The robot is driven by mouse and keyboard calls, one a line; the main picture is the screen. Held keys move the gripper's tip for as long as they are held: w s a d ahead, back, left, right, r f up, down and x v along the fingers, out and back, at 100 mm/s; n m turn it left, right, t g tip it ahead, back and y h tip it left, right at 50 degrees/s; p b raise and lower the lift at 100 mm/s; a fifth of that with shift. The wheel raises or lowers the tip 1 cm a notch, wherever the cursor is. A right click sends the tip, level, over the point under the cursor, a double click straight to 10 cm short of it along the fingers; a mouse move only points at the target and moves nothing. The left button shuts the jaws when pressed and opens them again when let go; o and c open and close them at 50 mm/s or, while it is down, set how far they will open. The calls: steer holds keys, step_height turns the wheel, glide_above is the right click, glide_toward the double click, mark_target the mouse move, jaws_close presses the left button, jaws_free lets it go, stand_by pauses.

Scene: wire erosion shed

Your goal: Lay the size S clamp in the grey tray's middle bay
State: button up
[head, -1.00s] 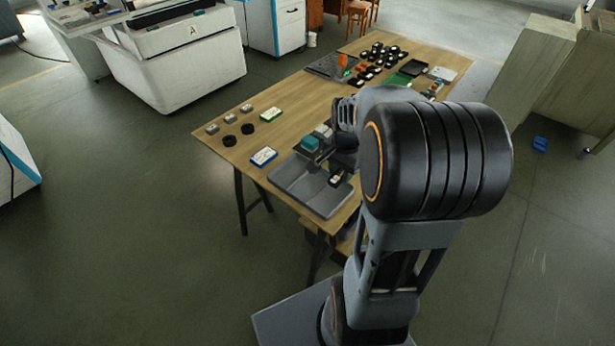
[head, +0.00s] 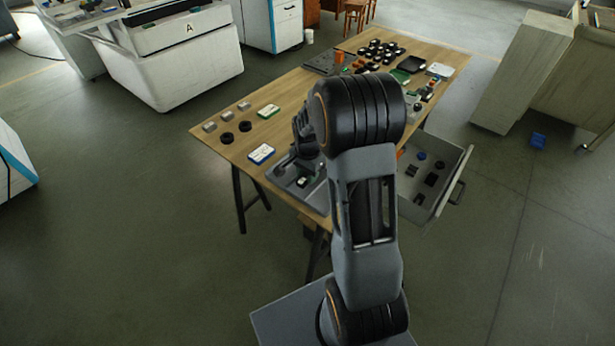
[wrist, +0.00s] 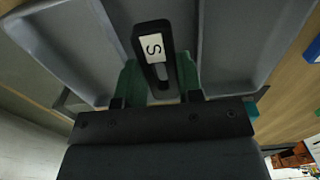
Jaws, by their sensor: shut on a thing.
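The size S clamp (wrist: 153,30) is a black slotted bar with a white "S" label. In the wrist view it sticks out from between the green fingers of my gripper (wrist: 160,88), which is shut on it. The grey tray (wrist: 60,35) lies behind it, and the clamp lines up with the middle bay, between the two dividers. I cannot tell whether it touches the tray floor. In the head view the tray (head: 283,178) sits at the table's near end, partly hidden by my arm. A small dark piece with a white label, probably the clamp (head: 303,182), shows over it.
A blue-edged card (head: 261,153), a green-edged card (head: 268,111), black rings (head: 227,138) and grey blocks (head: 226,115) lie left of the tray. Many black parts (head: 380,52) fill the table's far end. An open drawer (head: 440,190) with small items juts out at the right.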

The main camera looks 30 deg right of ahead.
steer(key=shift+f, duration=0.7)
steer(key=shift+f, duration=0.25)
steer(key=o, duration=0.8)
steer(key=shift+r, duration=0.1)
